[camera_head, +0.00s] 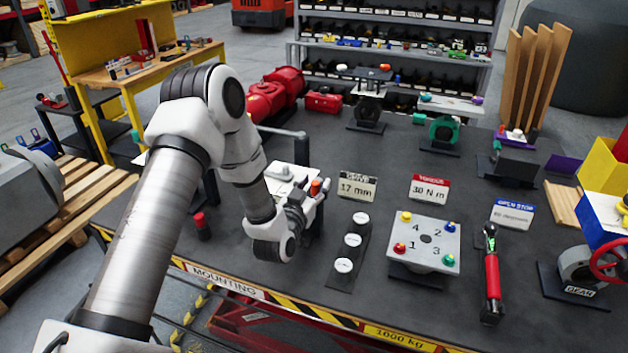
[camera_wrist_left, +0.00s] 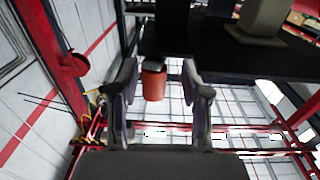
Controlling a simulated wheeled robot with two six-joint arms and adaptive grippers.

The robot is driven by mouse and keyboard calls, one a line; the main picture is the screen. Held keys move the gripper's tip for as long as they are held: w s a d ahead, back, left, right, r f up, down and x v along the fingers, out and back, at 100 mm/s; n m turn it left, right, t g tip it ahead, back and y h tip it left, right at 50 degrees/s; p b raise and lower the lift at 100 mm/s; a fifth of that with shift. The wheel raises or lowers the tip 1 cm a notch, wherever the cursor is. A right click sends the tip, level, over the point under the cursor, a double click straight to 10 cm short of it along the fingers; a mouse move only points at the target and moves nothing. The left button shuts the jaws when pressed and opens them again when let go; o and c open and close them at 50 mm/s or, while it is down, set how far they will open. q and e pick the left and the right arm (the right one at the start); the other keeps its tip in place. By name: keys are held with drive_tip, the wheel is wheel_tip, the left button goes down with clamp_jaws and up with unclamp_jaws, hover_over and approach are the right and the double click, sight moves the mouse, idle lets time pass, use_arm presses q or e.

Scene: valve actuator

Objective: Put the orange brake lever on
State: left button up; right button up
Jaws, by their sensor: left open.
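A small orange piece (camera_head: 316,187) shows right by the fingers of my left gripper (camera_head: 311,199) in the head view. In the left wrist view an orange-red cylinder with a grey top (camera_wrist_left: 153,84) lies between the two spread fingers of the left gripper (camera_wrist_left: 160,78), with gaps visible on both sides. I take it to be the orange brake lever, but only its end shows and its full shape is hidden. My right gripper is not in view.
The dark table (camera_head: 345,295) carries a black strip with white discs (camera_head: 351,240), a numbered grey plate (camera_head: 425,243) and a red-handled tool (camera_head: 491,275) right of the gripper. A red-topped post (camera_head: 201,224) stands left of it. Label cards (camera_head: 358,188) stand behind.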

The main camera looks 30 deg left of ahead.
use_arm(q)
drive_tip(key=shift+s+d+r, duration=0.25)
drive_tip(key=shift+d+r, duration=0.05)
drive_tip(key=shift+d, duration=0.15)
drive_tip(key=shift+c, duration=1.3)
clamp_jaws()
drive_tip(key=shift+s+a+m+h+p, duration=0.1)
drive_tip(key=shift+a+m+h+p, duration=0.2)
drive_tip(key=shift+h, duration=0.35)
drive_tip(key=shift+a+m+h+p, duration=0.1)
drive_tip(key=shift+a+m+h, duration=0.2)
drive_tip(key=shift+m+h, duration=0.3)
drive_tip(key=shift+s+a+m+h, duration=0.1)
drive_tip(key=shift+a+m+h, duration=0.1)
drive_tip(key=shift+m+h, duration=0.55)
drive_tip(key=shift+h, duration=0.4)
use_arm(e)
drive_tip(key=shift+s+d+r, duration=0.25)
drive_tip(key=shift+s+r, duration=0.05)
drive_tip(key=shift+r, duration=0.25)
use_arm(q)
drive_tip(key=shift+o, duration=1.3)
unclamp_jaws()
drive_tip(key=shift+f+n, duration=0.1)
drive_tip(key=shift+n, duration=0.15)
use_arm(e)
drive_tip(key=shift+w, duration=0.15)
